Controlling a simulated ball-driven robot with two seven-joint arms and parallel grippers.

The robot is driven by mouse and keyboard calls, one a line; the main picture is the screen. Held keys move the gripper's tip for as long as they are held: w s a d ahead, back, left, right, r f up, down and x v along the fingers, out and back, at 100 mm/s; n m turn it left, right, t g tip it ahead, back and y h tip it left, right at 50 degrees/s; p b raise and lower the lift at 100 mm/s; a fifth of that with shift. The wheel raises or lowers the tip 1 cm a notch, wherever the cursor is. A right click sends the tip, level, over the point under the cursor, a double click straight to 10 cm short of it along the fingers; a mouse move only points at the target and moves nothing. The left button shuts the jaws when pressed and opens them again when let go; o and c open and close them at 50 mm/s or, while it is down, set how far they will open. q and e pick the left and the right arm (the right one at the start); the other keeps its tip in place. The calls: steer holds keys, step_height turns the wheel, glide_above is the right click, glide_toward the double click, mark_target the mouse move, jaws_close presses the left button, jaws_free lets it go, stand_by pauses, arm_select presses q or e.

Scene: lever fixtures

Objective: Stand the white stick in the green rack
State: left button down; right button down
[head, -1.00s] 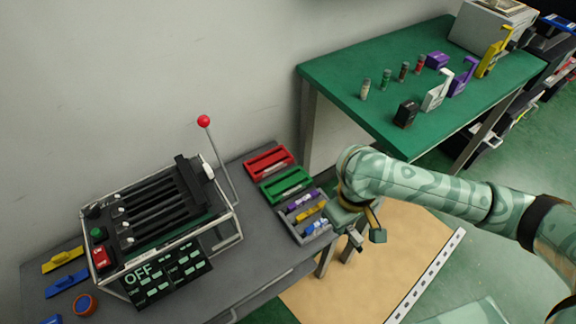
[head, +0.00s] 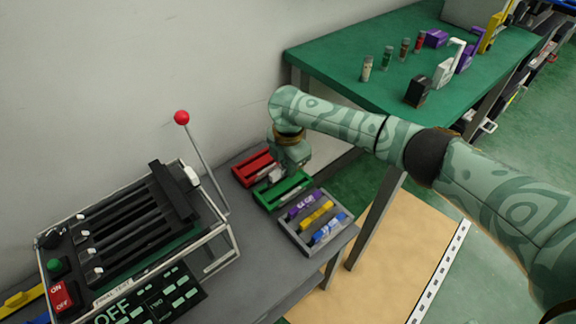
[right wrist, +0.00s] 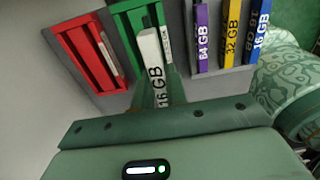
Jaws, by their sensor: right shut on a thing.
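The white stick (right wrist: 152,58), marked 16 GB, is in my right gripper (right wrist: 168,92), which is shut on it. In the right wrist view its far end overlaps the green rack (right wrist: 122,22); I cannot tell whether it touches the rack or is in a slot. In the head view my right gripper (head: 277,172) is pointed down over the left part of the green rack (head: 288,191) and hides much of the stick. My left gripper is not in view.
A red rack (head: 244,173) stands close on the left of the green one. A grey rack (head: 290,232) with purple, yellow and blue sticks stands on the right. A lever machine (head: 135,225) fills the left of the bench. A green table (head: 340,70) is behind.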

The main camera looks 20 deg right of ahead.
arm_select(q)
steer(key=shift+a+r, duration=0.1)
